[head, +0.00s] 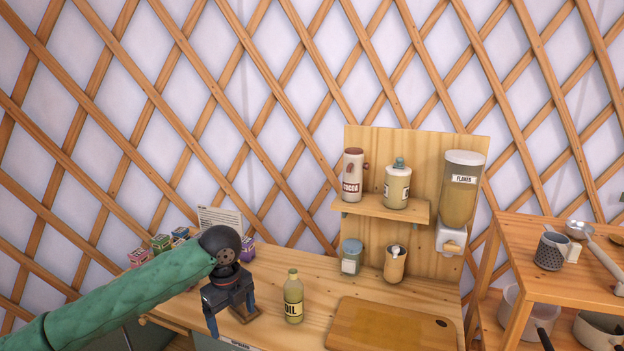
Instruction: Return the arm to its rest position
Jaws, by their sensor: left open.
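My left arm, in a green sleeve, comes in from the left in the head view. Its dark gripper (232,318) points down over the left part of the wooden counter (300,262). The two fingers are spread apart and nothing shows held between them. My right gripper is not in view.
A cutting board (390,325) lies at front right. Behind it stand a jar (351,257) and a wooden cup (395,264). A shelf (385,207) holds a cocoa container (352,175) and a bottle (397,186). A flakes dispenser (460,190) hangs beside it. Small boxes (160,243) sit behind my arm.

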